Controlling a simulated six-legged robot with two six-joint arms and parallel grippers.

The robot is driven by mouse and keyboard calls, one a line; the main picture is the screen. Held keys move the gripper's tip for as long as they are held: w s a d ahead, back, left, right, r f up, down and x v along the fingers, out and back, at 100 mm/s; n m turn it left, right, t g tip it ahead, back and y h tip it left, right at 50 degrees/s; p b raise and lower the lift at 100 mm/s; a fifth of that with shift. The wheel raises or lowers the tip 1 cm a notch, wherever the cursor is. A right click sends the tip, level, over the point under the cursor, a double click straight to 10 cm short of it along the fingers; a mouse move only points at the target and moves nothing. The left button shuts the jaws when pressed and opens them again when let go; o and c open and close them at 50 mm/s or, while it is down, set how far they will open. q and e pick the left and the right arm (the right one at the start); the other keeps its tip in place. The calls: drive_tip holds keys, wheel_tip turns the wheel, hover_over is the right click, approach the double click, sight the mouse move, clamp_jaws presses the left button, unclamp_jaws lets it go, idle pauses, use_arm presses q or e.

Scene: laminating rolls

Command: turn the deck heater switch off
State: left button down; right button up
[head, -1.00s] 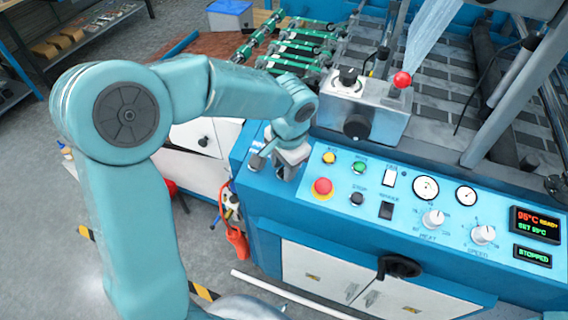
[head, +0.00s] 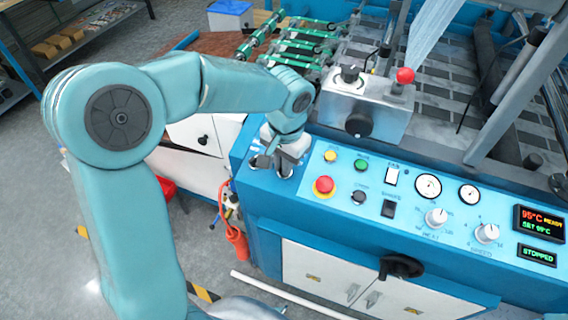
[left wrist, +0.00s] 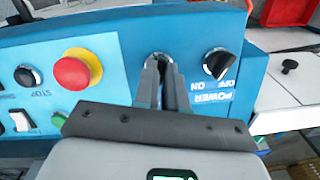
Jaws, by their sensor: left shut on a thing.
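My left gripper (head: 282,158) is over the left end of the blue control panel, pointing down at it. In the left wrist view its two fingers (left wrist: 162,85) are shut on a small switch (left wrist: 158,58) with a round silver base. The fingers hide most of this switch, and its label and setting cannot be read. It sits between the red stop button (left wrist: 77,69) and the black POWER knob (left wrist: 218,63), where it fits the deck heater switch. The POWER knob is apart from the fingers. My right gripper is not in view.
The blue panel (head: 300,208) also carries a red stop button (head: 324,185), coloured push buttons, rockers, gauges and dials. The display (head: 539,222) reads 95°C and another reads STOPPED. A metal control box (head: 365,108) with a red knob stands just behind the panel.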

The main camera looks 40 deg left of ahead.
use_arm(q)
drive_tip(key=n, duration=0.1)
drive_tip(key=n+b, duration=0.1)
drive_tip(key=n, duration=0.1)
drive_tip(key=n+h, duration=0.1)
drive_tip(key=shift+s+f+b, duration=0.1)
drive_tip(key=shift+f+b, duration=0.2)
drive_tip(key=shift+b, duration=0.05)
drive_tip(key=n+b, duration=0.1)
drive_tip(key=n, duration=0.3)
drive_tip(key=shift+h, duration=0.4)
drive_tip(key=shift+s+n, duration=0.1)
drive_tip(key=shift+n, duration=0.4)
drive_tip(key=c, duration=1.2)
unclamp_jaws()
drive_tip(key=shift+w+a, duration=0.15)
drive_tip(key=shift+w, duration=0.05)
drive_tip(key=shift+r, duration=0.1)
